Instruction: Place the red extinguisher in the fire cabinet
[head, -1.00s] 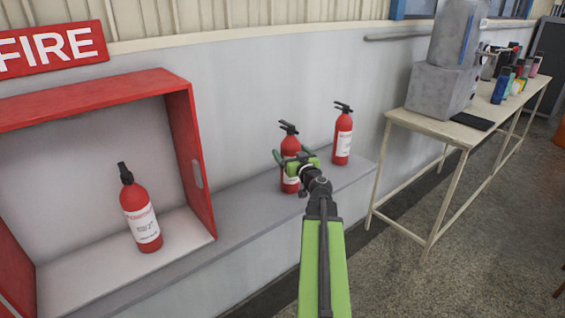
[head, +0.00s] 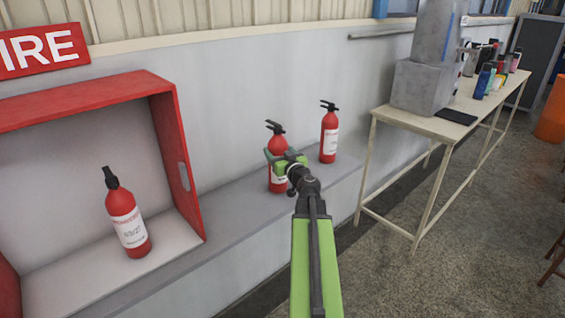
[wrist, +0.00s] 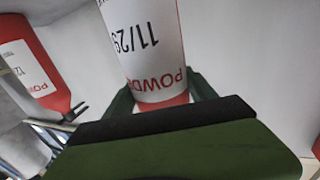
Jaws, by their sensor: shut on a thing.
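Three red extinguishers with white labels and black handles are in the head view. One (head: 122,205) stands inside the open red fire cabinet (head: 187,207). A second (head: 278,152) is at the grey ledge right of the cabinet, upright, and my gripper (head: 283,160) is shut around its body. The third (head: 329,135) stands on the ledge just to the right of it. In the wrist view, the held extinguisher (wrist: 145,40) sits between the jaws (wrist: 160,95), its label upside down. I cannot tell whether its base is off the ledge.
The grey ledge (head: 228,215) runs along the wall from the cabinet. A FIRE sign (head: 40,50) hangs above the cabinet. A table (head: 390,118) with a grey machine and bottles stands at right. The cabinet floor right of its extinguisher (head: 170,228) is bare.

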